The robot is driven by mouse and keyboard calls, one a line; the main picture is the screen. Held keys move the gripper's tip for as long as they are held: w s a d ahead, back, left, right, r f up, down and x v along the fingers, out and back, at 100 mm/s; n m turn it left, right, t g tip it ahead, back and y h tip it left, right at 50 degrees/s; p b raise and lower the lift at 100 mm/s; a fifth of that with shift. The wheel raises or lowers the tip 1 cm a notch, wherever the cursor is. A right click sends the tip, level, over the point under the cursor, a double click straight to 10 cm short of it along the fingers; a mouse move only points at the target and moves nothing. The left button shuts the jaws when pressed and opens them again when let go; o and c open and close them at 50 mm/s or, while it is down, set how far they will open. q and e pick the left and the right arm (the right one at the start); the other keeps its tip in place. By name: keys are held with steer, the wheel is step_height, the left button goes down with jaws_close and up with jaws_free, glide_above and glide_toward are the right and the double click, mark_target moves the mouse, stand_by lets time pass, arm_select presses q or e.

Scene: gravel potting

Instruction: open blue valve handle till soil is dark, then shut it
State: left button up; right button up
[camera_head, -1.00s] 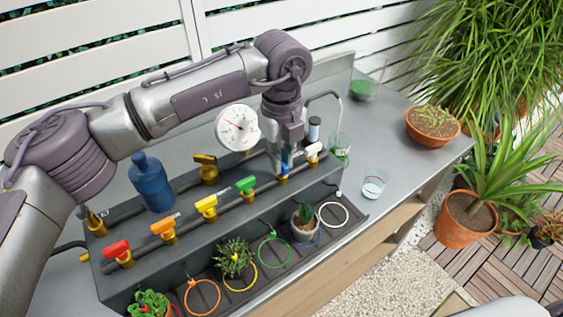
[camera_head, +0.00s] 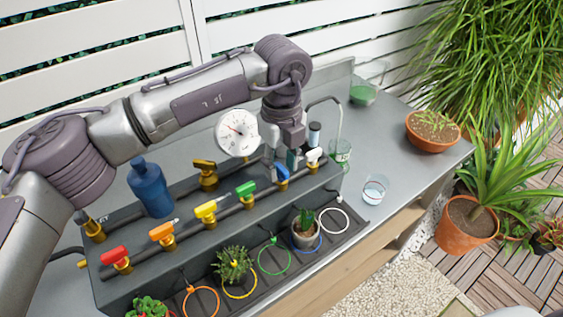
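The blue valve handle (camera_head: 282,174) sits on the front pipe, between the green handle and the white handle. My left gripper (camera_head: 281,160) is just above and behind it, pointing down. Its two fingertips show apart, so it looks open, and I cannot tell whether either one touches the handle. My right gripper is not in view.
Red (camera_head: 114,255), orange (camera_head: 162,231), yellow (camera_head: 206,209), green (camera_head: 246,189) and white (camera_head: 313,155) handles line the same pipe. A round gauge (camera_head: 237,132) and a blue bottle (camera_head: 150,187) stand behind.

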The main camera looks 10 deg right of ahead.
mark_target(281, 167)
arm_select(q)
steer(key=shift+r, duration=0.15)
step_height(281, 167, up, 12)
stand_by(0.4)
stand_by(6.1)
